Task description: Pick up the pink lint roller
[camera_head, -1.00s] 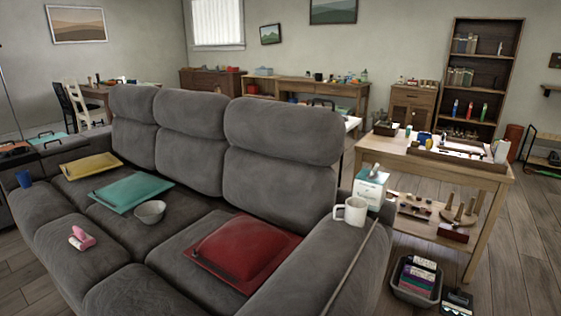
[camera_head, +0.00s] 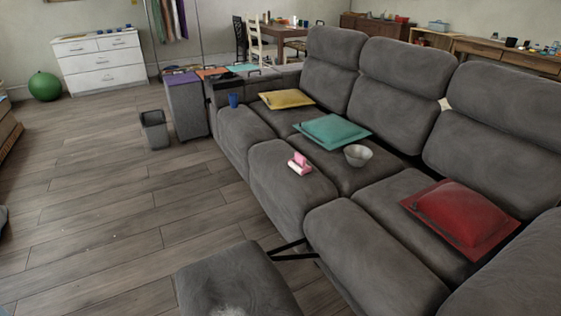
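A small pink thing with a white part (camera_head: 299,163), which looks like the pink lint roller, lies on the raised footrest end of the grey sofa (camera_head: 290,190). It is on the middle-left seat section, in front of the teal cushion and the grey bowl. Nothing covers it. Neither of my grippers shows in the head view.
On the sofa are a yellow cushion (camera_head: 287,98), teal cushion (camera_head: 332,130), grey bowl (camera_head: 358,155), red cushion (camera_head: 460,215) and blue cup (camera_head: 233,100). A grey ottoman (camera_head: 235,280) stands in front. A bin (camera_head: 155,130) stands left. The wooden floor (camera_head: 100,220) is largely clear.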

